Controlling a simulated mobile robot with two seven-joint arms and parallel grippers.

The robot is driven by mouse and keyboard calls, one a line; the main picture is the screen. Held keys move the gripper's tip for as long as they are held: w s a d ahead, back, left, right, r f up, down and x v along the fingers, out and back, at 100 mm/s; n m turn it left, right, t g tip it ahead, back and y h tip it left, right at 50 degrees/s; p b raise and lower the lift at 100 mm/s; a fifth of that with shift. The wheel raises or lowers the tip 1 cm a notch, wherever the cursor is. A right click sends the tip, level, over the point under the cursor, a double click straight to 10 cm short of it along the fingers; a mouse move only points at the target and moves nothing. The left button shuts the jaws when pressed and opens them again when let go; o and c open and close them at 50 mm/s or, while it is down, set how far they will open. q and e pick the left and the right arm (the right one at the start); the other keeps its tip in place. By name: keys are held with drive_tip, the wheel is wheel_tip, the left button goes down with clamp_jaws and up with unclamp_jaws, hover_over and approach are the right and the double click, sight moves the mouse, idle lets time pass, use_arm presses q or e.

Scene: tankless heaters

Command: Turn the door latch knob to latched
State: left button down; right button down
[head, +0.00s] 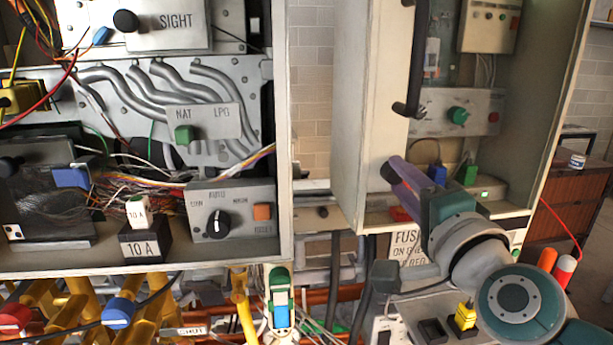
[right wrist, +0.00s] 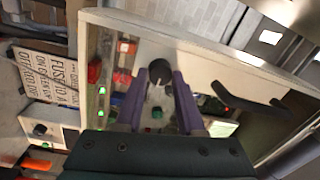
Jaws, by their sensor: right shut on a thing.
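The door latch knob (right wrist: 160,71) is a dark round knob on the cream door frame (right wrist: 215,55) of the right cabinet. In the head view the knob (head: 388,170) shows only in part at the fingertips, below the black door handle (head: 408,108). My right gripper (head: 393,172) reaches in from the lower right. In the right wrist view its purple fingers (right wrist: 161,75) are on both sides of the knob, shut on it. The knob's pointing direction and any latch marks cannot be made out. My left gripper is in neither view.
The black bar handle (right wrist: 250,95) juts from the door near my right gripper. An open panel with a NAT/LPG switch (head: 183,134) and a selector knob (head: 217,224) stands at the left. Pipes and cables run below it.

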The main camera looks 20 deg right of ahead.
idle(0.4)
drive_tip(key=c, duration=0.5)
unclamp_jaws()
drive_tip(key=b+v, duration=0.2)
drive_tip(key=v, duration=0.8)
drive_tip(key=shift+a, duration=0.1)
